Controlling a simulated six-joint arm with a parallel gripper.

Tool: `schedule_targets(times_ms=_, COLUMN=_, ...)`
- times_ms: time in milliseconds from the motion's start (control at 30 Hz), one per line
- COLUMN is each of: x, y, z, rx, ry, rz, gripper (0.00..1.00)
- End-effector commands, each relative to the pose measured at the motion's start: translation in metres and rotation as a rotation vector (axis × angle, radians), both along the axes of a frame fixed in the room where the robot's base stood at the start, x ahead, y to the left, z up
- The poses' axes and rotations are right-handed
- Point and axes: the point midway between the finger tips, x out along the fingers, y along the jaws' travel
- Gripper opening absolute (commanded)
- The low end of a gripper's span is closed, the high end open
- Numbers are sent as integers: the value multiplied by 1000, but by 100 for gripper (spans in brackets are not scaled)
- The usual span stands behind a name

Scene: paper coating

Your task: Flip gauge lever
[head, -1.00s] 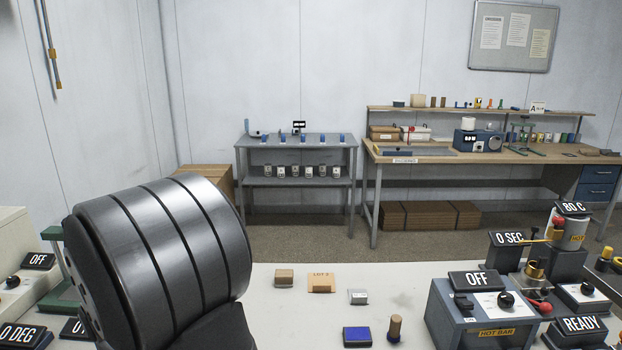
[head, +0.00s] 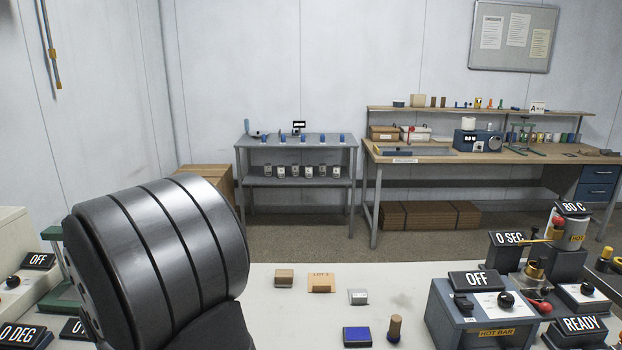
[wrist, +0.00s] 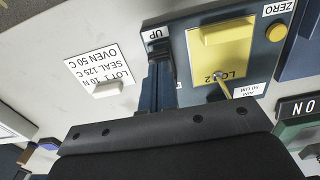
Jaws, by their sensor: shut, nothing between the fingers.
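In the wrist view, the gauge (wrist: 183,58) is a dark blue-grey block, seen upside down. A small tag on it reads UP, and a round yellow button sits by a ZERO label. A yellow LOT 2 piece (wrist: 238,55) lies on the gauge, with a thin probe at its lower edge. The dark gauge lever (wrist: 159,50) is just below the UP tag. My gripper (wrist: 160,72) is shut and empty, its fingertips at or very close to the lever. Whether they touch cannot be told. The gauge is not visible in the head view.
A white card (wrist: 100,70) with oven and seal settings lies beside the gauge. The head view shows a hot bar unit (head: 480,318) reading OFF at right, a blue pad (head: 356,337) and small blocks on the pale table. My arm hides the left part.

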Motion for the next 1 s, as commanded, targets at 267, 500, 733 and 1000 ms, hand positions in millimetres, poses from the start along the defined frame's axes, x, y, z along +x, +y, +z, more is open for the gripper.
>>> schedule_targets(times_ms=267, x=0, y=0, z=-5, rx=-1, ry=1, rz=0, gripper=0)
schedule_targets(times_ms=500, x=0, y=0, z=-8, rx=-1, ry=1, rz=0, gripper=0)
schedule_targets(times_ms=733, x=0, y=0, z=-11, rx=0, ry=0, rz=0, gripper=0)
schedule_targets(times_ms=1000, x=0, y=0, z=-16, rx=0, ry=0, rz=0, gripper=0)
